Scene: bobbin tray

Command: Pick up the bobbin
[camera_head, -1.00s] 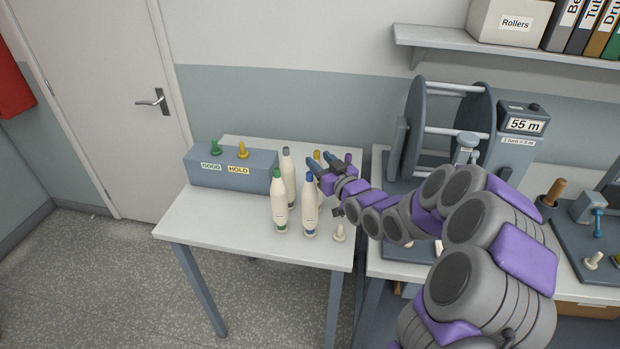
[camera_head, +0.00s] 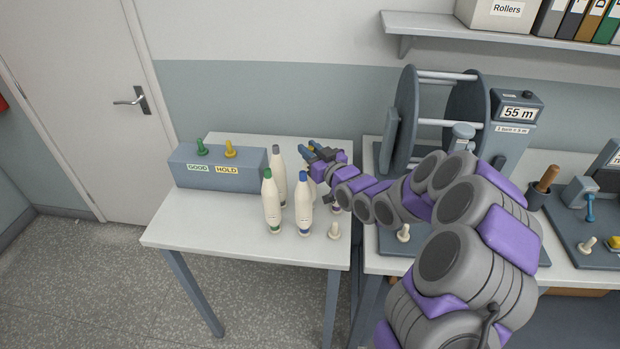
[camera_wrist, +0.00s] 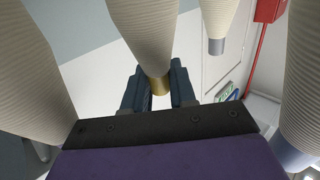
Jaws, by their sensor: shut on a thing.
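Several cream, ribbed, cone-shaped bobbins with coloured tips stand on the white table (camera_head: 230,225). One has a green tip (camera_head: 271,205), one a grey tip (camera_head: 279,175) and one a blue tip (camera_head: 303,205). My gripper (camera_head: 312,149) is behind and right of the blue-tipped one. It is shut on the gold-tipped bobbin (camera_wrist: 158,86), with dark fingers on both sides of its tip in the wrist view. In the head view that bobbin is mostly hidden by my gripper and the blue-tipped bobbin. Whether it is clear of the table cannot be told.
A grey box with GOOD and HOLD labels (camera_head: 217,169) and green and yellow pegs stands at the table's back left. A large reel (camera_head: 405,115) stands on the right bench. The table's front left is clear.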

